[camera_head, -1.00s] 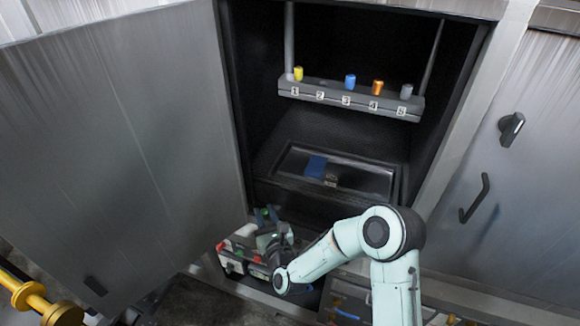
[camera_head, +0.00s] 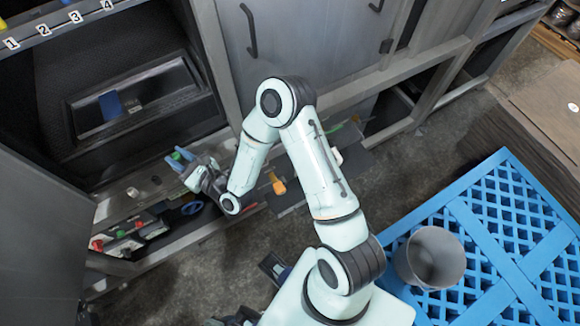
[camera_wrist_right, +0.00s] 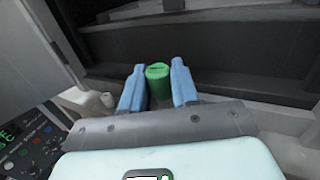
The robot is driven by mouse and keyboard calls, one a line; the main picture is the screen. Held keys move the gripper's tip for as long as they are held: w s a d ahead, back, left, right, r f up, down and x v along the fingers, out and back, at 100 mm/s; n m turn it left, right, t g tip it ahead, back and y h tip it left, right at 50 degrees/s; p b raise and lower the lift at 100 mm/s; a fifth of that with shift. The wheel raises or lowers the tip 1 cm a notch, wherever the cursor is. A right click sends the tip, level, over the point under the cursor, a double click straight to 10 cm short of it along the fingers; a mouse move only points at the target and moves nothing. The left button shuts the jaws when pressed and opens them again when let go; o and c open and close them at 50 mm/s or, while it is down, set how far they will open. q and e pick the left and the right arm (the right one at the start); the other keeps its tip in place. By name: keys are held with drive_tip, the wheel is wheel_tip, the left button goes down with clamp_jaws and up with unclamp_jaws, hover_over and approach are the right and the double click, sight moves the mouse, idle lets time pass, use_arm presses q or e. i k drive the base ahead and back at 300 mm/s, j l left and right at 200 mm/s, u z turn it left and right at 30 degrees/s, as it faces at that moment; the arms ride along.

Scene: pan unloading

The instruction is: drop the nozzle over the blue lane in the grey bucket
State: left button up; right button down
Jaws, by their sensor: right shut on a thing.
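My right gripper (camera_head: 180,158) is shut on a green cylindrical nozzle. In the right wrist view the green nozzle (camera_wrist_right: 158,80) stands between the two blue fingers (camera_wrist_right: 158,88). The grey bucket (camera_head: 428,258) stands on a blue pallet at the right, well away from the gripper, and looks empty. The numbered rack (camera_head: 60,32) is cut off at the top left; no nozzle shows on its visible part. A blue patch (camera_head: 111,105) lies in the tray inside the dark cabinet.
The blue pallet (camera_head: 470,215) fills the lower right, with bare pallet around the bucket. A panel with coloured buttons (camera_head: 118,235) and a ledge with an orange-handled tool (camera_head: 277,184) lie below the cabinet. An open cabinet door (camera_head: 38,240) stands at the left.

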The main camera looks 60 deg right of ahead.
sight(416, 267)
drive_tip(key=i+z, duration=0.1)
drive_tip(key=z, duration=4.5)
